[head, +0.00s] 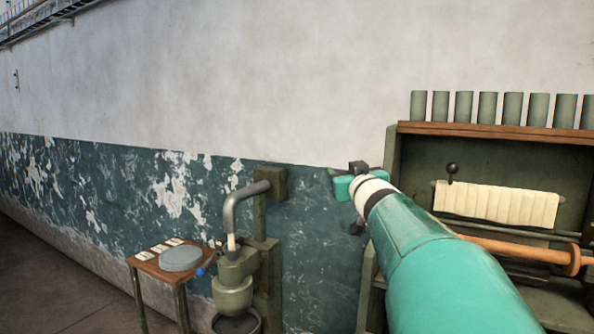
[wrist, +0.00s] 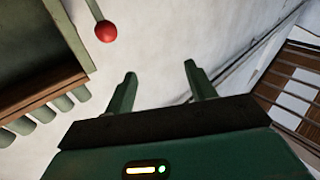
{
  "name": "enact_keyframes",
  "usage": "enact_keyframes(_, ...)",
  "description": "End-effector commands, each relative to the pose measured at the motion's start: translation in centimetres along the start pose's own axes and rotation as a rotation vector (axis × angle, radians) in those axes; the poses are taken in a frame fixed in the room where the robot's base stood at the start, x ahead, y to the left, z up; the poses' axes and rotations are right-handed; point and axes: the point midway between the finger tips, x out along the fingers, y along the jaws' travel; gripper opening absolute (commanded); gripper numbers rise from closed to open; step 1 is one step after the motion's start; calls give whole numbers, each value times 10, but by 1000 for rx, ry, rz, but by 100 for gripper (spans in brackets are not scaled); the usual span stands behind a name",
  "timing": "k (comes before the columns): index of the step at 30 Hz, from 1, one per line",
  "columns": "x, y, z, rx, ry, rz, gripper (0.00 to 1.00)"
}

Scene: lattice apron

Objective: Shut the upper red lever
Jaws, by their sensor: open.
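A red ball knob (wrist: 105,31) on a thin pale lever shaft (wrist: 95,9) shows at the top of the wrist view, in front of the pale wall. The shaft runs up out of the picture, so its mount is hidden. My gripper (wrist: 160,69) is open and empty, its two green fingers apart. The knob is up and left of the left fingertip, with a visible gap between them. I cannot tell from the head view where the red lever is. There my teal arm reaches toward the wall and hides most of my gripper.
A green cabinet (head: 393,180) with several green cylinders (head: 463,107) on its wooden top stands at right. At lower left of the arm are a green machine with a bent grey pipe (head: 233,205) and a small wooden table (head: 152,262) with a grey disc (head: 180,258).

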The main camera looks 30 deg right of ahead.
Motion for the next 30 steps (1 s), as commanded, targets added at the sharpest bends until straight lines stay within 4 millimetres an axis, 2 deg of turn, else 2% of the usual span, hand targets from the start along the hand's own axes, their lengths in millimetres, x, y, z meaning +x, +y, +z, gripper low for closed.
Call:
enact_keyframes(1,11,28,-1,-19,33,-30,55)
enact_keyframes(3,19,56,-1,-38,63,-109,55)
enact_keyframes(6,21,90,12,-50,52,-227,55)
enact_keyframes(9,16,114,30,-45,9,-324,55)
enact_keyframes(12,10,126,42,-34,-28,-383,55)
enact_keyframes(16,12,129,48,-28,-46,-411,55)
enact_keyframes(20,26,121,48,-27,-45,-413,55)
enact_keyframes(30,88,94,52,-28,-44,-412,55)
